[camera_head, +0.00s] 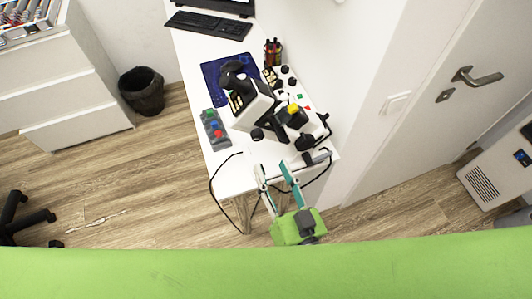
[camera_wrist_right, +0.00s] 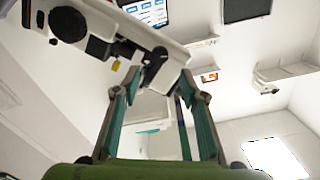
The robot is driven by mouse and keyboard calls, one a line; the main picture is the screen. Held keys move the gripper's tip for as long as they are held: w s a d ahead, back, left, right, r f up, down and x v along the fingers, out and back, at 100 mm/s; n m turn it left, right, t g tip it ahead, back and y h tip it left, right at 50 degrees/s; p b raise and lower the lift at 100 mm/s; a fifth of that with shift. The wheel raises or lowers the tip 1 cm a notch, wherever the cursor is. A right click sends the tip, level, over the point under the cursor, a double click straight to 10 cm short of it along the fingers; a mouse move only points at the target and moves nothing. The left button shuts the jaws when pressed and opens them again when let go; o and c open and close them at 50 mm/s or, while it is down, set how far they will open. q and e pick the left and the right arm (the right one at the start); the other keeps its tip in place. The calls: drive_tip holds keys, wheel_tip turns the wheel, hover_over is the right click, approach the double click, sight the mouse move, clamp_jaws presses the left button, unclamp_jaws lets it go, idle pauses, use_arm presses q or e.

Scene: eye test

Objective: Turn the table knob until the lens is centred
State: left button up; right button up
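A white and black eye-test instrument (camera_head: 254,108) stands on the white table (camera_head: 222,152). Several black knobs show on and around it, including one at its front (camera_head: 304,143) and one at its left (camera_head: 257,134). I cannot tell which is the table knob, and the lens cannot be made out. My right gripper (camera_head: 272,168) is at the table's near edge, in front of the instrument, with its fingers spread and nothing seen between them. In the right wrist view, a white instrument part with a round black knob (camera_wrist_right: 68,24) is above and beyond the open fingers. My left gripper is not in view.
A grey device with coloured buttons (camera_head: 214,130) and a blue mat (camera_head: 216,92) lie on the table's left, with a keyboard (camera_head: 209,24) at the far end. Black cables hang at the near edge. A wall borders the right; open floor lies left.

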drive_tip(key=shift+v, duration=1.4)
drive_tip(key=shift+w, duration=0.1)
drive_tip(key=s+d+f+n+g+h+b, duration=0.1)
drive_tip(key=s+d+f+g, duration=0.15)
drive_tip(key=f, duration=1.05)
drive_tip(key=s+d+f+n+g+h+b, duration=0.1)
drive_tip(key=s+f+g, duration=0.2)
drive_tip(key=f, duration=1)
drive_tip(key=s+d+f+g, duration=0.2)
drive_tip(key=s+f+g, duration=0.1)
drive_tip(key=f, duration=0.9)
use_arm(q)
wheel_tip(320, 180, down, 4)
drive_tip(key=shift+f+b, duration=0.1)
drive_tip(key=shift+b, duration=0.9)
use_arm(e)
drive_tip(key=s+d+f+g+h, duration=0.1)
drive_tip(key=s+d+f+g, duration=0.3)
drive_tip(key=s+d+f, duration=0.3)
drive_tip(key=s+d+f+g+h, duration=0.2)
drive_tip(key=s+d+f, duration=0.5)
drive_tip(key=s+f, duration=0.4)
drive_tip(key=shift+s+f+n+g+h, duration=0.2)
drive_tip(key=shift+s+n+g+h, duration=0.1)
drive_tip(key=shift+g, duration=0.55)
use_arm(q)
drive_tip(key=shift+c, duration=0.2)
